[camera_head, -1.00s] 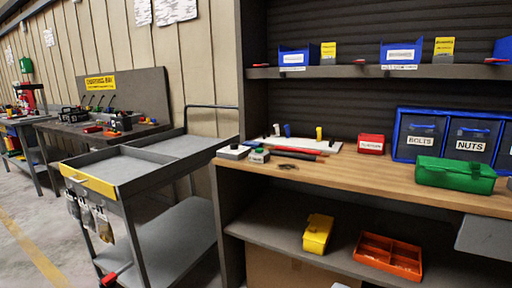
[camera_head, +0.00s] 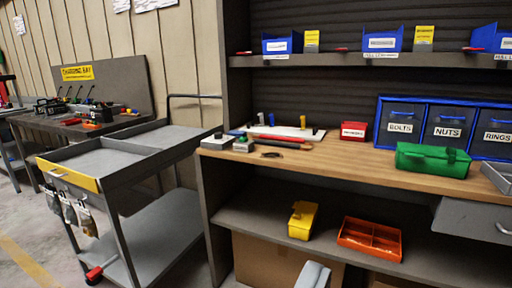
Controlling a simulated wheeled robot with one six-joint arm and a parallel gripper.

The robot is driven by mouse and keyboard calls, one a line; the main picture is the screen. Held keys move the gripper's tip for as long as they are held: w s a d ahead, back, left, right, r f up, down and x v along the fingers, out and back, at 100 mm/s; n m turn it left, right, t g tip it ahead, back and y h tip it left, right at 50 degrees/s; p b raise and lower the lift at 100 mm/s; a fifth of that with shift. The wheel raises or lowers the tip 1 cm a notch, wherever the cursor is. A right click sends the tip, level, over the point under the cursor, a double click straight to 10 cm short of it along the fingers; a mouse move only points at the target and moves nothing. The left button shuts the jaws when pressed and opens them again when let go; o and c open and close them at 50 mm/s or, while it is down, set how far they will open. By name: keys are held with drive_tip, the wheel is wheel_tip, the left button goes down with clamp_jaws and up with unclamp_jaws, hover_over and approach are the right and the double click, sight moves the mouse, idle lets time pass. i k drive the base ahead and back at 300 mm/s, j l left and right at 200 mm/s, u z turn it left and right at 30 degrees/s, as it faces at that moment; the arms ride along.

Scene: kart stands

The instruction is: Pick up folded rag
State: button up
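I cannot make out a folded rag in this view. The wooden workbench (camera_head: 340,167) at the centre right holds small items, a red box (camera_head: 354,131) and a green case (camera_head: 433,160), but none reads clearly as a cloth. The grey cart (camera_head: 95,160) at the left has an empty-looking top. My gripper cannot be made out. A pale grey rounded piece (camera_head: 312,275) shows at the bottom edge, and I cannot tell what it is.
A yellow bin (camera_head: 302,220) and an orange divided tray (camera_head: 370,239) sit on the shelf under the bench. Blue bins (camera_head: 282,44) line the upper shelf. A charging bench (camera_head: 70,123) stands behind the cart. Clear floor shows at the lower left.

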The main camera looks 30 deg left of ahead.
sight(238, 133)
drive_tip(key=i+j+u, duration=0.15)
drive_tip(key=i+j, duration=0.2)
drive_tip(key=i+j+u, duration=0.15)
drive_tip(key=i+j, duration=0.15)
drive_tip(key=i, duration=0.2)
drive_tip(key=i+j+u, duration=0.15)
drive_tip(key=i+j, duration=0.15)
drive_tip(key=i+j+u, duration=0.15)
drive_tip(key=i, duration=0.45)
drive_tip(key=i+j+u, duration=0.15)
drive_tip(key=i, duration=0.3)
